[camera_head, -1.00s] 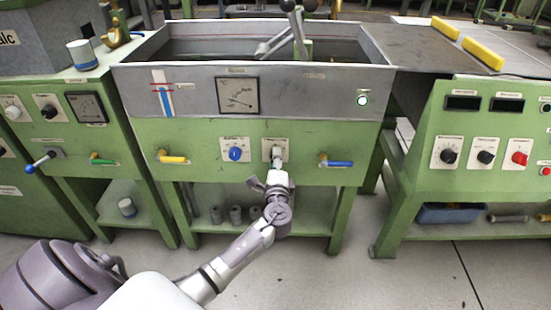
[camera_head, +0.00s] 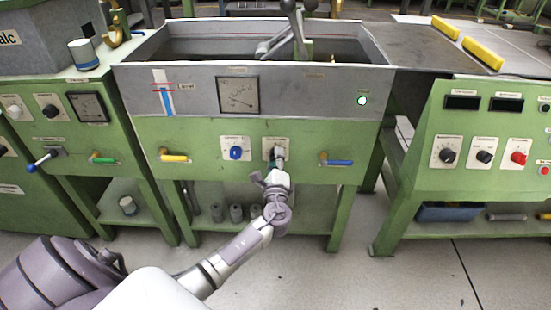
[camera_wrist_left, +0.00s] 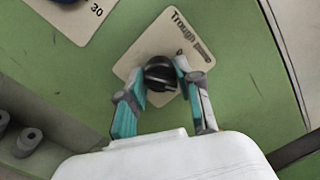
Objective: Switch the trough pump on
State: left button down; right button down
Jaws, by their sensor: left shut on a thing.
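The trough pump switch is a black rotary knob (camera_wrist_left: 160,73) on a cream plate (camera_wrist_left: 150,40) whose label begins "Trough" in the left wrist view. In the head view its plate (camera_head: 269,142) sits on the green front of the trough, right of a blue knob. My left gripper (camera_wrist_left: 163,88) has its teal-padded fingers on either side of the black knob, shut on it. In the head view the left gripper (camera_head: 278,165) reaches up to the plate and covers most of the knob. A green lamp (camera_head: 362,100) glows on the trough's grey wall. My right gripper is not in view.
The blue knob (camera_head: 235,153) is close on the left. A yellow-handled valve (camera_head: 173,158) and a blue-handled valve (camera_head: 337,162) stick out on either side. A shelf with grey cylinders (camera_head: 236,213) lies below.

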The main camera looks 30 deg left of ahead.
pick_arm(q)
jog(key=c, duration=0.9)
grip_release()
jog(key=shift+f, duration=0.15)
jog(key=shift+c, duration=0.2)
jog(key=shift+o, duration=0.8)
jog(key=r+v, duration=0.1)
jog(key=v, duration=1.1)
jog(key=shift+f, duration=0.35)
jog(key=shift+s, duration=0.1)
